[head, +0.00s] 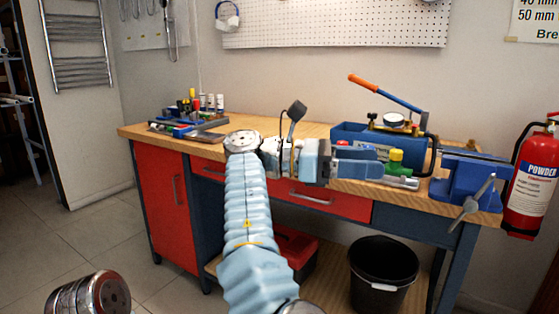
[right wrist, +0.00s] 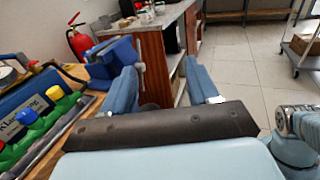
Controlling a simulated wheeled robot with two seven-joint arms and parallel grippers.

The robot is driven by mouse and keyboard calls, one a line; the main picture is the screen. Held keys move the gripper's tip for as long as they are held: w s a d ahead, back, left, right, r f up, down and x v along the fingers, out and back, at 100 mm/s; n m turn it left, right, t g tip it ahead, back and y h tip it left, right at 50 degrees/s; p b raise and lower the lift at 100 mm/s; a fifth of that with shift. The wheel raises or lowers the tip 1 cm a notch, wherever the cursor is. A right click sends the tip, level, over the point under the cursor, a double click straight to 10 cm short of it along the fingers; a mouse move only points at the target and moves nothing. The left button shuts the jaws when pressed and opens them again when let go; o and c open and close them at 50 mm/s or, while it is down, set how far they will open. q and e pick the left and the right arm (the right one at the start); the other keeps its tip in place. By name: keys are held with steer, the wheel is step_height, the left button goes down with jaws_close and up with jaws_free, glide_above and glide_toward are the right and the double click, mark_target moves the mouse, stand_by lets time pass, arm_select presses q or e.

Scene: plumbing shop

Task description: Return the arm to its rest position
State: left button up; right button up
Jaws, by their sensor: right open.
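My right arm (head: 248,205), pale blue, rises from the bottom of the head view and bends right at the bench's front edge. My right gripper (head: 362,163) points right, level with the front of the bench top. In the right wrist view the gripper (right wrist: 165,82) has its two blue fingers wide apart with nothing between them. Its fingers look out past the bench edge toward the floor. My left gripper is out of view.
The workbench (head: 310,135) has red fronts. Close to the gripper are a blue pump box (head: 350,137) with an orange-handled lever, a yellow-capped item (head: 396,160) and a blue vise (head: 468,183). A fire extinguisher (head: 533,180) hangs right. A black bucket (head: 383,272) stands below.

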steer(key=w+d+f+n+t+y, duration=0.1)
steer(key=w+d+f, duration=0.5)
steer(key=f, duration=0.4)
steer(key=w+d+f+n+t+y, duration=0.1)
steer(key=w+d+f+y, duration=0.1)
steer(key=w+d+f, duration=0.65)
steer(key=s+d+f+m+y, duration=0.1)
steer(key=s+d+f+y, duration=0.15)
steer(key=f, duration=1.05)
steer(key=s+d+f+y, duration=0.2)
steer(key=f+y, duration=0.1)
steer(key=f, duration=1)
steer(key=s+a+f+m+y, duration=0.3)
steer(key=s+f, duration=0.3)
steer(key=f, duration=0.5)
steer(key=s+a+f+m+y, duration=0.3)
steer(key=s+f, duration=0.3)
steer(key=f, duration=0.4)
steer(key=s+a+f+m+t+y, duration=0.1)
steer(key=s+a+f+m+y, duration=0.1)
steer(key=s+a+m+y, duration=0.5)
steer(key=s+a+m, duration=0.5)
steer(key=s+a, duration=0.3)
steer(key=a, duration=0.1)
steer(key=shift+s+a+f+m+y, duration=0.2)
steer(key=shift+s+a+m+y, duration=0.1)
steer(key=shift+m+y, duration=0.1)
